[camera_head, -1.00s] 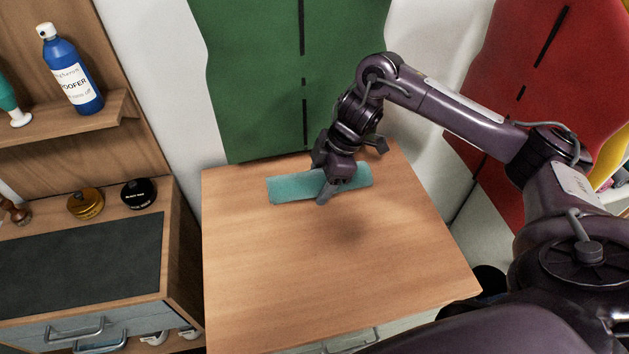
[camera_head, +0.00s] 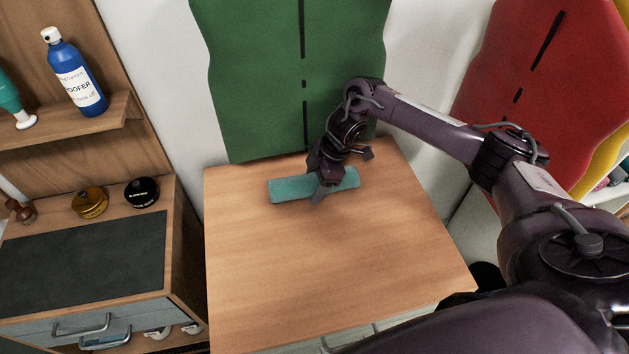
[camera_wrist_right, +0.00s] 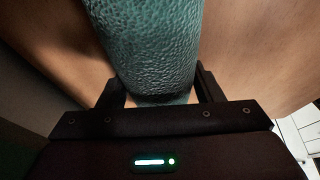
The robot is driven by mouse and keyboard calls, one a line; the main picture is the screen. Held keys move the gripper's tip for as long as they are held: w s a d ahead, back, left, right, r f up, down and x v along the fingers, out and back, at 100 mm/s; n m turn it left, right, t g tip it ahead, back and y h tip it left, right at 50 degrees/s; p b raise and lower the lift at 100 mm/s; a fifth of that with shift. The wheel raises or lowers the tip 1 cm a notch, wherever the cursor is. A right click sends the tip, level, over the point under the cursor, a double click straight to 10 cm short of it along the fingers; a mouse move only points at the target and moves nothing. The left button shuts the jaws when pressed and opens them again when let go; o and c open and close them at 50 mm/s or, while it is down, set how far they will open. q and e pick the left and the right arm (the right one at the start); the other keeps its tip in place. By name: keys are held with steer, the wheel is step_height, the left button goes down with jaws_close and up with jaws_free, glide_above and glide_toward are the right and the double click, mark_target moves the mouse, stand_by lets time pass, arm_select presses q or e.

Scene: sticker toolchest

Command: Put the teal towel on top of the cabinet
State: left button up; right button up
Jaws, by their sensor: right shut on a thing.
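The teal towel (camera_head: 288,189) is a rolled or folded long shape over the back part of the wooden cabinet top (camera_head: 320,265). In the head view I cannot tell whether it rests on the wood or hangs just above it. My right gripper (camera_head: 322,190) is shut on the towel, right of its middle. In the right wrist view the towel (camera_wrist_right: 155,45) fills the space between the two fingers (camera_wrist_right: 160,90), with wood behind it. My left gripper is not in view.
A green board (camera_head: 250,80) stands behind the cabinet and a red one (camera_head: 520,90) at the right. A workbench with a dark mat (camera_head: 80,255) is at the left, with a blue bottle (camera_head: 78,80) on its shelf. The cabinet top's front is clear.

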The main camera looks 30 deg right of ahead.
steer(key=o, duration=1.1)
steer(key=shift+f, duration=0.1)
steer(key=v, duration=0.7)
steer(key=shift+d+r+b, duration=0.1)
steer(key=shift+r+b, duration=0.3)
steer(key=shift+s, duration=0.1)
